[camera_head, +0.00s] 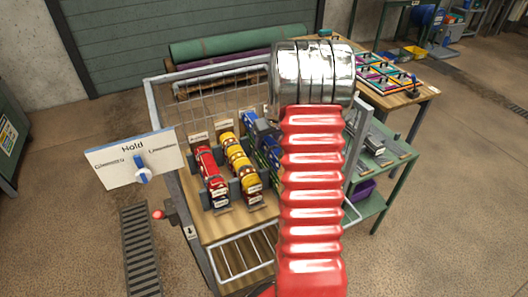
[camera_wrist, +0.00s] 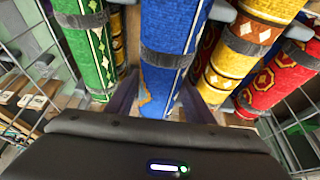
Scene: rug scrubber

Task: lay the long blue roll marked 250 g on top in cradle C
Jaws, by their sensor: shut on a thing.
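A blue patterned roll (camera_wrist: 172,50) with dark grey bands lies between the fingers of my gripper (camera_wrist: 160,100) in the wrist view; the gripper is shut on it. In the head view the blue roll (camera_head: 262,134) shows right of the yellow roll, partly behind my red arm, which hides my gripper. Whether it is lifted clear of its cradle I cannot tell. No 250 g mark is readable. Cradles with small cards behind them hold the rolls; I cannot make out which is C.
A red roll (camera_head: 208,170) and a yellow roll (camera_head: 240,160) lie left of the blue one. A green roll (camera_wrist: 90,45) is close beside it in the wrist view. A "Hold" sign (camera_head: 135,158) stands at the left.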

